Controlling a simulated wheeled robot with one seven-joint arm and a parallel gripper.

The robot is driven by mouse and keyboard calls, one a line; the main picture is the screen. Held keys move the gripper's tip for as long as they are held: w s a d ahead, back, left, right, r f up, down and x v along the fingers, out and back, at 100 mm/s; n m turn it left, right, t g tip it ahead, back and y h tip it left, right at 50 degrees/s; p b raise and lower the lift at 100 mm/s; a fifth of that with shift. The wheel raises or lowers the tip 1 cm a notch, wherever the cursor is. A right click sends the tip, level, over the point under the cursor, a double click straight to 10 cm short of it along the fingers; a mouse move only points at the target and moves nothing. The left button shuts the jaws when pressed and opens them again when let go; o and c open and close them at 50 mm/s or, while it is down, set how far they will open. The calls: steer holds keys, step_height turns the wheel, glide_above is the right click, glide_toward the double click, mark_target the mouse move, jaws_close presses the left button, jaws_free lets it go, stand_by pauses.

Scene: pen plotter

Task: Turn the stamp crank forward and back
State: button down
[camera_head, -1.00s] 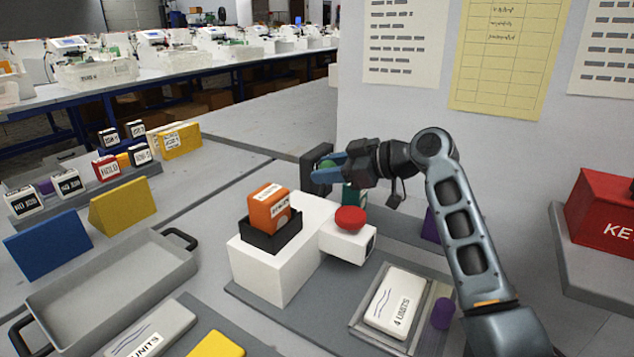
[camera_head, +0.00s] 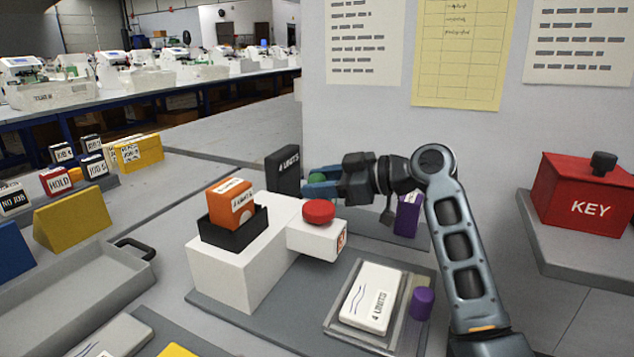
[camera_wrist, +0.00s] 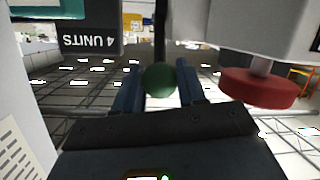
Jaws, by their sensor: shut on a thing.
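A round green knob (camera_head: 317,177), apparently the crank's handle, sits between the blue fingers of my gripper (camera_head: 320,186) behind the white stamp machine (camera_head: 232,268). The wrist view shows the green knob (camera_wrist: 160,80) between both fingers, with a dark rod (camera_wrist: 160,38) rising from it. My gripper is shut on the knob. A black block (camera_head: 283,170) marked "4 UNITS" stands just left of the fingers; the wrist view shows its label upside down. The machine has a red button (camera_head: 319,211) on its front arm and an orange block (camera_head: 230,204) in a black holder on top.
A white "4 UNITS" card (camera_head: 368,298) lies in a tray beside a purple cylinder (camera_head: 422,303). A purple block (camera_head: 407,216) stands behind my arm. A red KEY box (camera_head: 583,194) is on the right shelf. A grey tray (camera_head: 90,288) lies to the left.

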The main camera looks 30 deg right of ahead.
steer(key=shift+f, duration=0.35)
steer(key=c, duration=0.7)
jaws_free()
steer(key=shift+r, duration=0.1)
steer(key=shift+r, duration=0.1)
steer(key=shift+s+d, duration=0.2)
steer(key=shift+s, duration=0.05)
steer(key=shift+v, duration=3.55)
